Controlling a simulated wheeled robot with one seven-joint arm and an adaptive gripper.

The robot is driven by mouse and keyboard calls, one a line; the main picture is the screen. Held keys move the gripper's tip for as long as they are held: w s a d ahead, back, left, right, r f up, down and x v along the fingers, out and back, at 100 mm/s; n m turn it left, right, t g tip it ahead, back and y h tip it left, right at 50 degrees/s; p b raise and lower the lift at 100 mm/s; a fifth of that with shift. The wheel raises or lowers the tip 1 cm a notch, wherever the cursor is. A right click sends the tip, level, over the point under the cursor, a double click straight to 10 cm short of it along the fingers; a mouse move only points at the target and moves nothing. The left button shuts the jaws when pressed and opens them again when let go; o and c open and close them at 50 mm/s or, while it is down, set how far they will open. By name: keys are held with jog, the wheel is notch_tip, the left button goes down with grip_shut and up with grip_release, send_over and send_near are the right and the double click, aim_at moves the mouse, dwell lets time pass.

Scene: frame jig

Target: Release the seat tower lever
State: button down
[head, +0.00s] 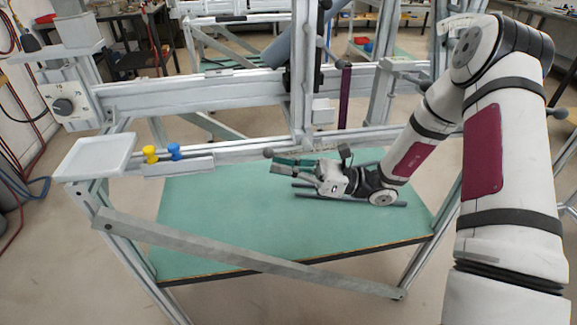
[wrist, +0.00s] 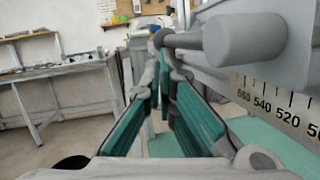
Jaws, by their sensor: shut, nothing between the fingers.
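My gripper (head: 278,165) is low in front of the lower white rail in the head view, its teal fingers pointing left. It is shut and empty. In the wrist view its teal fingers (wrist: 163,75) converge ahead. A grey lever (wrist: 240,40) with a thick rounded end crosses the upper right, just above and beside the fingers, not between them. A dark round knob (head: 268,152) shows by the fingertips in the head view; it may be this lever's end. Whether the fingers touch it I cannot tell. The upright tower (head: 303,75) stands behind.
A scale (wrist: 280,105) runs along the rail at right. Yellow (head: 150,153) and blue (head: 174,151) knobs and a white tray (head: 95,157) are at left. The green shelf (head: 210,215) below is largely clear. A diagonal brace (head: 240,255) crosses the front.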

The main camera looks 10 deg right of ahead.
jog(key=shift+a+r+p, duration=0.2)
jog(key=shift+r+p, duration=0.45)
jog(key=shift+p, duration=0.15)
jog(key=shift+a+r+p, duration=0.15)
jog(key=shift+r+p, duration=0.5)
jog(key=shift+p, duration=0.15)
jog(key=shift+r+p, duration=1)
jog(key=shift+p, duration=0.35)
jog(key=shift+d+r, duration=0.1)
jog(key=shift+w, duration=0.1)
jog(key=s+d+f+b, duration=0.1)
jog(key=f, duration=0.5)
jog(key=s+d+f+b, duration=0.1)
jog(key=d+f, duration=0.1)
jog(key=f, duration=0.5)
jog(key=shift+s+d+b, duration=0.25)
jog(key=shift+s+b, duration=0.05)
jog(key=shift+s, duration=0.05)
